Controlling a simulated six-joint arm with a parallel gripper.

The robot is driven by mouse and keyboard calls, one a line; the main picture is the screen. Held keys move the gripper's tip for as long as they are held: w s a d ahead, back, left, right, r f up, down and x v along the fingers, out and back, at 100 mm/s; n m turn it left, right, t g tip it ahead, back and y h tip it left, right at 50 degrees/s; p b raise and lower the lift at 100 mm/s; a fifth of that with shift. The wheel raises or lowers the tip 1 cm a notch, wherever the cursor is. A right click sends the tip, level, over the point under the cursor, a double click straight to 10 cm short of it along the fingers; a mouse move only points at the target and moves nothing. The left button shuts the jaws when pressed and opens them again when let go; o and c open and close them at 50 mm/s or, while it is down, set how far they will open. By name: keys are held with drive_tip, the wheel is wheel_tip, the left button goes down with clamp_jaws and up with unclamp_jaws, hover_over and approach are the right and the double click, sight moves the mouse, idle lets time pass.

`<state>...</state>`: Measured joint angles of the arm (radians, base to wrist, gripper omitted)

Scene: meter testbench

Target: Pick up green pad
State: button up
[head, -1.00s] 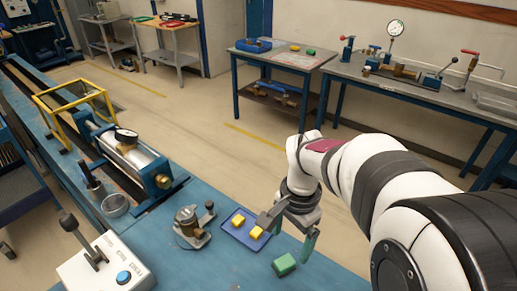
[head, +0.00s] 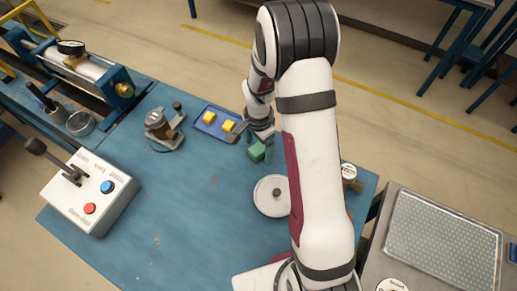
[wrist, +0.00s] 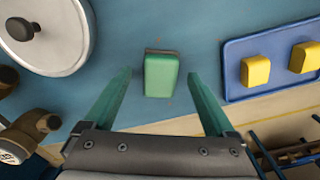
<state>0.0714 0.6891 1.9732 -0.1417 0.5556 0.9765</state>
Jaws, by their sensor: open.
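The green pad (head: 257,152) lies on the blue bench top, right of a blue tray. In the wrist view the green pad (wrist: 162,76) shows whole, with a dark edge at its far end. My gripper (head: 254,139) is over the pad in the head view and partly overlaps it. In the wrist view my gripper (wrist: 160,74) is open, with one green finger on each side of the pad and a gap on both sides. I cannot tell how high the fingertips are above the bench.
The blue tray (head: 203,130) holds two yellow pads (head: 228,126). A white round disc with a knob (head: 264,203) lies nearby on the bench. A brass fitting (head: 349,176) is at the right edge. A control box (head: 88,190) stands left; the front middle is clear.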

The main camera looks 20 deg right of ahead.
sight(259, 147)
drive_tip(key=shift+f, duration=0.55)
clamp_jaws()
drive_tip(key=shift+r, duration=0.65)
wheel_tip(259, 147, up, 3)
drive_tip(key=shift+r, duration=0.1)
drive_tip(key=s+d+r, duration=0.6)
drive_tip(key=d, duration=0.3)
drive_tip(key=shift+s+d+r, duration=0.3)
drive_tip(key=shift+s, duration=0.1)
